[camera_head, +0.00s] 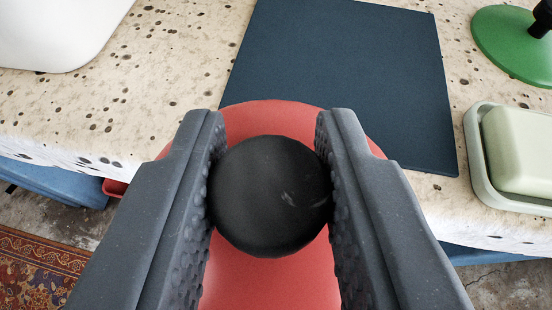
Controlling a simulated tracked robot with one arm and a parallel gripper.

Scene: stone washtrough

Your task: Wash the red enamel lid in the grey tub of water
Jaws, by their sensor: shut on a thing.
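My gripper (270,185) is shut on the round black knob of the red enamel lid (277,115). The knob sits between the two ribbed finger pads. The red lid spreads out below the knob and behind the fingers, which hide much of its sides. The lid overlaps the near edge of a dark blue mat in the picture; I cannot tell how high above it the lid is. The grey tub of water cannot be made out in this view.
The dark blue square mat (345,70) lies on the speckled stone top (160,75). A white container (55,30) stands at the top left. A green lid with a black knob (508,45) and a pale green soap in a dish (480,180) are at the right. A patterned rug (35,265) lies below.

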